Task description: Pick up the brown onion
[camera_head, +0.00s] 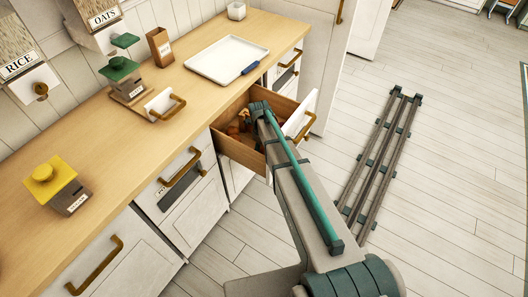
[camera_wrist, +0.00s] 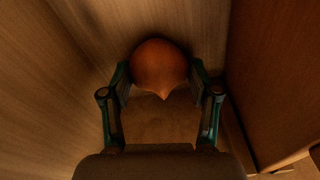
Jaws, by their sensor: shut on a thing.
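The brown onion (camera_wrist: 158,66) is round and orange-brown, with a pointed tip towards the camera in the wrist view. My gripper (camera_wrist: 159,78) is shut on it, one green finger on each side. Wooden drawer walls surround them in that view. In the head view my gripper (camera_head: 252,115) reaches down into the open wooden drawer (camera_head: 238,153). Brown shapes show beside the gripper in the drawer, but I cannot tell there which is the onion.
The drawer's white front (camera_head: 302,115) stands pulled out beside my arm. The wooden counter (camera_head: 130,125) above holds a white tray (camera_head: 227,59), a green-lidded jar (camera_head: 122,80) and a yellow-lidded jar (camera_head: 57,186). A dark rail (camera_head: 380,158) lies on the open floor.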

